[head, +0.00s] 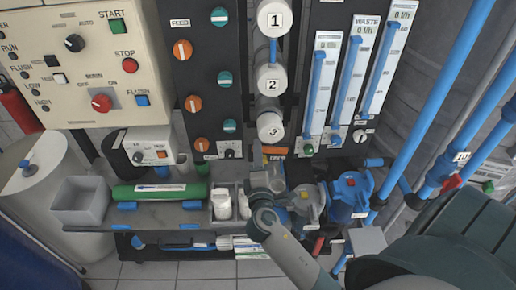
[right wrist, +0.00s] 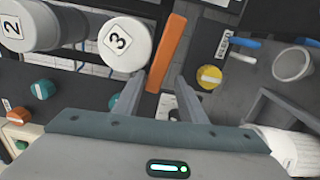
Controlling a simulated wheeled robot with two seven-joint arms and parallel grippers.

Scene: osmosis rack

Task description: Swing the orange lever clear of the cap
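The orange lever (right wrist: 167,52) shows in the right wrist view as a flat bar, tilted a little, beside the white end cap marked 3 (right wrist: 118,44). In the head view, a bit of orange (head: 276,150) shows just below the cap marked 3 (head: 270,126). My right gripper (right wrist: 160,80) is open, with its fingers apart on either side of the lever's lower end. The lever lies close to the left finger; I cannot tell if they touch. In the head view my right gripper (head: 260,158) is partly hidden by its wrist. My left gripper is not in view.
White housings marked 1 (head: 274,18) and 2 (head: 271,79) stand above. Flow meters (head: 322,90) are to the right. Blue-topped pumps (head: 351,190) are right of my wrist. A grey bin (head: 80,203) and green cylinder (head: 160,193) sit on the left shelf.

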